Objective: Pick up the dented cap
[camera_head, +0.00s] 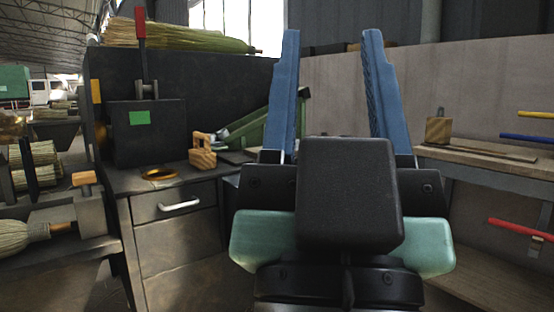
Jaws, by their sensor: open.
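A small, flat, round brass-coloured piece (160,174) lies on the dark worktop at the left, in front of a black box. It may be the dented cap, but it is too small to make out a dent. My gripper (331,38) stands large in the middle of the view, its two blue fingers pointing up and spread wide apart. It is open, with nothing visible between the fingers. It appears to the right of the brass piece and apart from it.
A wooden block (202,152) stands right of the brass piece. The black box (148,132) has a red-handled lever (140,45) behind it. A drawer cabinet (178,205) is below. Brooms (170,38) lie on top at the back. A wooden bench (480,158) stands right.

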